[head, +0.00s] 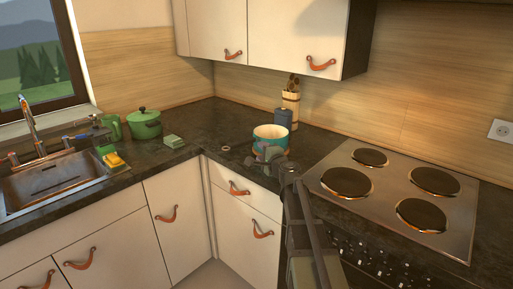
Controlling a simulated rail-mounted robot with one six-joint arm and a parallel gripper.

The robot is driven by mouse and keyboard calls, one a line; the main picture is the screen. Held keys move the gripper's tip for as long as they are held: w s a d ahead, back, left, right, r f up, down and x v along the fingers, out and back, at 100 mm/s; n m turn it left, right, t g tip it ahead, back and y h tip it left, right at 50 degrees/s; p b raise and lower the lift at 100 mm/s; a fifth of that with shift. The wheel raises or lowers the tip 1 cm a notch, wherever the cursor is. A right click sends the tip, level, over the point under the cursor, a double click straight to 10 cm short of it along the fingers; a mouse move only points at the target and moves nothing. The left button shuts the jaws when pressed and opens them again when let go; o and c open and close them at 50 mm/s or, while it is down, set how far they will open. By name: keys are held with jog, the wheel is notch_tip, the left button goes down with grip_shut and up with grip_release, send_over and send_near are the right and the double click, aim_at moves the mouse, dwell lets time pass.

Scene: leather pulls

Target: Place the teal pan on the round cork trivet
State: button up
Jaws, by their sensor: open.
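The teal pan (270,134), with a pale inside, stands upright on the dark counter to the left of the hob. A thin tan edge shows low at its right side; I cannot tell whether this is the round cork trivet or part of the pan. No trivet is clearly visible elsewhere. My gripper (264,157) is open at the near side of the pan and hides its lower front. I cannot tell whether the fingers touch the pan.
A hob (395,195) with dark plates lies to the right. A blue-grey canister (283,118) and a wooden utensil holder (291,103) stand behind the pan. A small pale ring (226,148) lies left of it. A green pot (144,125) stands near the sink (50,182).

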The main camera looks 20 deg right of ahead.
jog(key=s+a+f+n+g+y, duration=0.2)
jog(key=s+a+f+n+g, duration=0.15)
jog(key=a, duration=0.35)
jog(key=s+a+f+n+g+y, duration=0.1)
jog(key=s+a+f+n+g, duration=0.15)
jog(key=s+a+n, duration=0.35)
jog(key=s+a+f+n+g+y, duration=0.2)
jog(key=a+f+n+g, duration=0.1)
jog(key=a, duration=0.5)
jog(key=s+a+f+n+g+h, duration=0.1)
jog(key=s+f+n+g+h, duration=0.2)
jog(key=s, duration=0.6)
jog(key=s+a+f+n+g+h, duration=0.1)
jog(key=s+f+n+g+h, duration=0.2)
jog(key=s, duration=0.6)
jog(key=f+g, duration=0.1)
jog(key=g, duration=0.1)
jog(key=shift+s+a+f+g, duration=0.15)
jog(key=shift+f+g, duration=0.15)
jog(key=shift+o, duration=0.4)
